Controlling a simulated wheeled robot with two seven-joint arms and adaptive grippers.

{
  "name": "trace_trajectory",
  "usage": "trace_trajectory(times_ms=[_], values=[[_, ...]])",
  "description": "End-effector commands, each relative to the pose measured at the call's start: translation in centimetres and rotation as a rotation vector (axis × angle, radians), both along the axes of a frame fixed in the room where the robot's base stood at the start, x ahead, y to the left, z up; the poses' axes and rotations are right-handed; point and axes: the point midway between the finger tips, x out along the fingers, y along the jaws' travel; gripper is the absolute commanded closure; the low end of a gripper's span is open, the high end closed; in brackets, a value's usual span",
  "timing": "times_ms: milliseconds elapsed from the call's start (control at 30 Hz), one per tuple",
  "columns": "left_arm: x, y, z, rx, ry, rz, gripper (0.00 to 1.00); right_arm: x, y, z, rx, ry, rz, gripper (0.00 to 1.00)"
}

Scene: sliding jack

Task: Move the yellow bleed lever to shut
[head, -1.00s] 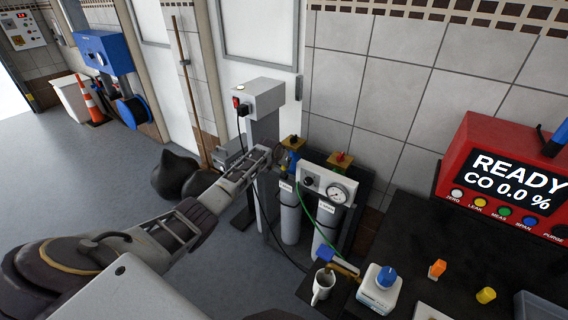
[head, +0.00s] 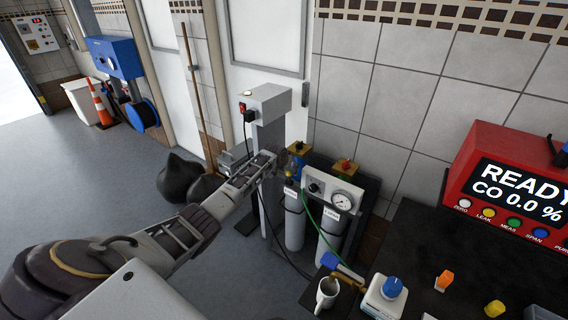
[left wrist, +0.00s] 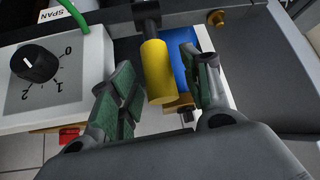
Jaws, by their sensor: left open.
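The yellow bleed lever (left wrist: 157,72) is a yellow cylindrical grip on a dark stem, seen close up in the left wrist view. My left gripper (left wrist: 156,62) is open, with one green-padded finger on each side of the lever. The right finger looks close to the lever, and a gap shows at the left finger; I cannot tell whether either touches. In the head view my left gripper (head: 281,164) is at the top of the left gas cylinder, where it hides the lever. My right gripper is not in view.
A white regulator box with a black knob (left wrist: 35,64) is beside the left finger. A blue block (left wrist: 183,52) lies behind the lever. In the head view, a gauge (head: 342,200) and green hose are right of my gripper. A grey post (head: 268,140) stands close behind my arm.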

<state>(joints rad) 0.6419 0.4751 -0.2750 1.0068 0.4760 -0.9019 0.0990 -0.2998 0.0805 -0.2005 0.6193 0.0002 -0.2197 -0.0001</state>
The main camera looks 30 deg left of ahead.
Motion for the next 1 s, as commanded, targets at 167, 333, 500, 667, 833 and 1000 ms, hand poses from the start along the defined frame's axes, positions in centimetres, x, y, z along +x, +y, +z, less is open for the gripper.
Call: trace_trajectory(times_ms=[167,333,500,667,833,1000], values=[[-0.6,-0.1,0.7,0.001,0.0,-0.001,0.52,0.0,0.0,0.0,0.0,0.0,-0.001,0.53],[-1.4,-0.1,1.6,0.001,0.0,0.0,0.52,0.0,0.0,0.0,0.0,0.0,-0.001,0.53],[-2.1,-0.2,2.5,0.001,0.0,-0.001,0.52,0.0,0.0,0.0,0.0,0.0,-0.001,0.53],[-2.8,-0.3,3.4,0.001,0.0,-0.002,0.52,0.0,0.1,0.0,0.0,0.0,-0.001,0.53],[-3.7,-0.5,4.4,0.001,0.0,-0.001,0.52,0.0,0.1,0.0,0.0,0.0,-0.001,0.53],[-4.5,-0.6,5.5,0.001,0.0,-0.002,0.52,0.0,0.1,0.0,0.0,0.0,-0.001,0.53]])
